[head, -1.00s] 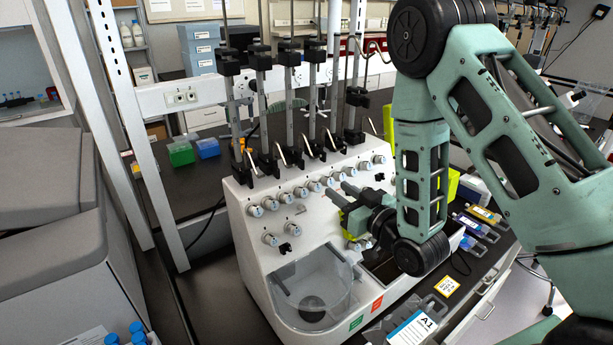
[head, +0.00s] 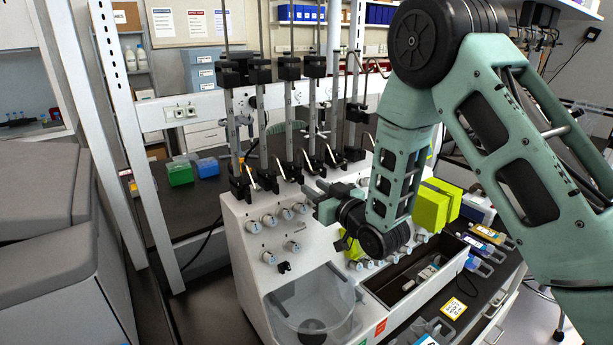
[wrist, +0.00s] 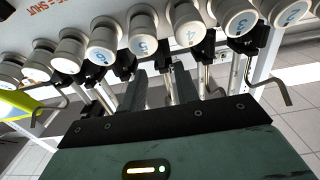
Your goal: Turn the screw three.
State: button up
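The screw three is a white round knob marked with a blue 3 (wrist: 240,20) at the upper right of the wrist view. It sits between the knob marked 4 (wrist: 189,27) and the knob marked 2 (wrist: 289,12). My gripper (wrist: 161,78) is open and empty, its two dark fingers apart below the knobs marked 4 and 5. In the head view my gripper (head: 314,192) is in front of the upper part of the white machine (head: 240,240). It hides part of the knob row there, and the knob numbers are too small to read.
Vertical metal rods with black clamps (head: 289,172) rise behind the knobs. A clear basin (head: 312,305) is at the machine's lower front, with a dark tray (head: 415,278) to its right. Yellow-green boxes (head: 430,208) stand close to my arm.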

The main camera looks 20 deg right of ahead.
aim_at(303, 180)
jog(key=shift+p+x, duration=0.75)
jog(key=shift+x, duration=1.45)
jog(key=shift+c, duration=0.3)
grip_shut()
